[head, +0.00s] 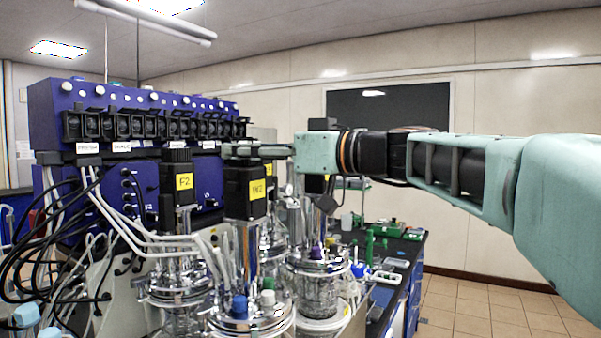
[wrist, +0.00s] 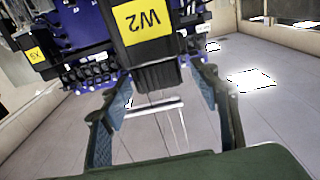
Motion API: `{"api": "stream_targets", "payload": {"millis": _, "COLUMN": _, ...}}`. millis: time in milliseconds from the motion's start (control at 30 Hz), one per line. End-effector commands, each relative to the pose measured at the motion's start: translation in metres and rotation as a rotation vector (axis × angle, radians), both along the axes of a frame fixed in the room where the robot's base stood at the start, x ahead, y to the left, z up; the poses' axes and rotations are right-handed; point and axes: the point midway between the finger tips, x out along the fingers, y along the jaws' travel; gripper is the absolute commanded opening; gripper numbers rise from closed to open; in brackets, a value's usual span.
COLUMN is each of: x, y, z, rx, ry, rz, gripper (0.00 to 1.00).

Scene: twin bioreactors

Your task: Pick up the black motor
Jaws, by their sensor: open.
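A black motor (head: 243,188) with a yellow label stands upright on a glass vessel (head: 248,312) in the head view. My gripper (head: 236,150) is level at the top of this motor, reaching in from the right. In the wrist view, a black motor with a yellow label (wrist: 150,28) lies between the two open fingers of my gripper (wrist: 157,72). One finger is on each side of its ribbed end. I cannot tell whether the fingers touch it. Two other black motors with yellow labels stand near, one at left (head: 176,178) and one partly hidden behind my gripper (head: 316,184).
A blue control unit (head: 60,110) with a row of black pump heads stands behind at left. Grey tubes (head: 130,225) and black cables (head: 30,235) crowd the left. Green items (head: 385,228) lie on the bench at right. The tiled floor (head: 470,305) at right is clear.

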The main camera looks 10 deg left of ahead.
Motion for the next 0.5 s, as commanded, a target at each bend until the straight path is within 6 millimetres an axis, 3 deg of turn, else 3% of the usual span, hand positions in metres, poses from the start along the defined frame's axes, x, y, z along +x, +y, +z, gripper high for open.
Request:
{"api": "stream_targets", "payload": {"millis": 133, "x": 0.0053, "y": 0.0124, "z": 0.0021, "rx": 0.001, "ry": 0.002, "rz": 0.001, "gripper": 0.56}}
{"api": "stream_targets", "payload": {"millis": 433, "x": 0.0067, "y": 0.0156, "z": -0.0007, "rx": 0.000, "ry": 0.000, "rz": -0.001, "gripper": 0.56}}
{"api": "stream_targets", "payload": {"millis": 500, "x": 0.0067, "y": 0.0156, "z": -0.0006, "rx": 0.000, "ry": 0.001, "rz": -0.001, "gripper": 0.50}}
